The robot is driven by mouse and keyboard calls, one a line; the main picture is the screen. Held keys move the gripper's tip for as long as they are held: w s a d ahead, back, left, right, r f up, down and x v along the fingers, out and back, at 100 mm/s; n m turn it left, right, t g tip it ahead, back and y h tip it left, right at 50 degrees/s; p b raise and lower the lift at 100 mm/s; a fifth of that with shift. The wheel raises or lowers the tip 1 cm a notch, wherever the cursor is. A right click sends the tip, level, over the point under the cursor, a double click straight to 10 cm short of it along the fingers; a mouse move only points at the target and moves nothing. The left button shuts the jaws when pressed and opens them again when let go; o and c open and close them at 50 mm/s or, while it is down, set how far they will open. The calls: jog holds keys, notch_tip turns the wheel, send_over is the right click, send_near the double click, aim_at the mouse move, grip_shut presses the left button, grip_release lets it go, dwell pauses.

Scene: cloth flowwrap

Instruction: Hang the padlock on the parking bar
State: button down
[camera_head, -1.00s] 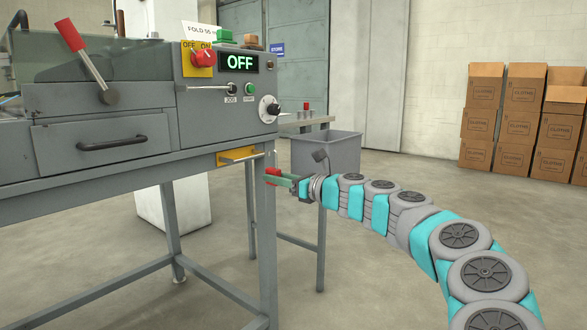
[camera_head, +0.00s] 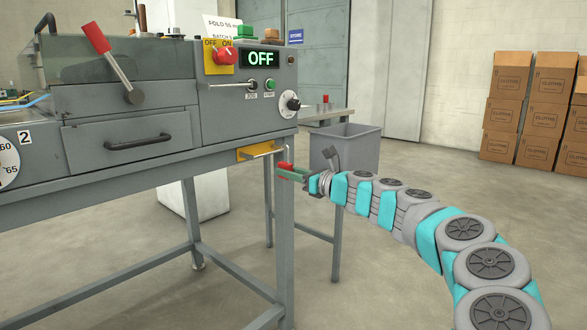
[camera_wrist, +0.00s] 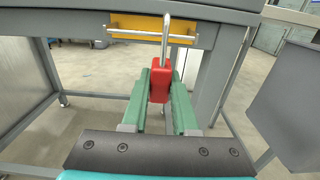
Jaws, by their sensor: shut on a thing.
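The red padlock (camera_wrist: 160,80) is held between the green fingers of my gripper (camera_wrist: 163,95) in the wrist view, its steel shackle standing upright. In the head view the padlock (camera_head: 285,167) shows small at the tip of my gripper (camera_head: 293,173). The parking bar (camera_wrist: 140,34) is a thin metal rod in front of a yellow bracket (camera_wrist: 127,22) under the machine's edge. In the wrist view the shackle's top overlaps the bar; I cannot tell whether they touch. In the head view the bar (camera_head: 262,154) lies just up and left of the padlock.
The machine (camera_head: 215,105) stands on grey legs (camera_head: 285,250) close to my gripper. A grey bin (camera_head: 360,148) stands behind and to the right; it also fills the wrist view's right side (camera_wrist: 290,100). Cardboard boxes (camera_head: 545,115) are stacked far right. The floor at right is open.

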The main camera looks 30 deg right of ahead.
jog(key=shift+w+a+f+p, duration=0.2)
jog(key=shift+w+a+p, duration=0.1)
jog(key=shift+w, duration=0.4)
jog(key=shift+w+a+f+p, duration=0.25)
jog(key=shift+w, duration=0.45)
jog(key=shift+w+a+f+p, duration=0.2)
jog(key=shift+w+a+p, duration=0.1)
jog(key=shift+w, duration=0.4)
jog(key=c, duration=0.6)
grip_release()
jog(key=shift+d, duration=0.1)
jog(key=v, duration=0.7)
jog(key=shift+s, duration=0.4)
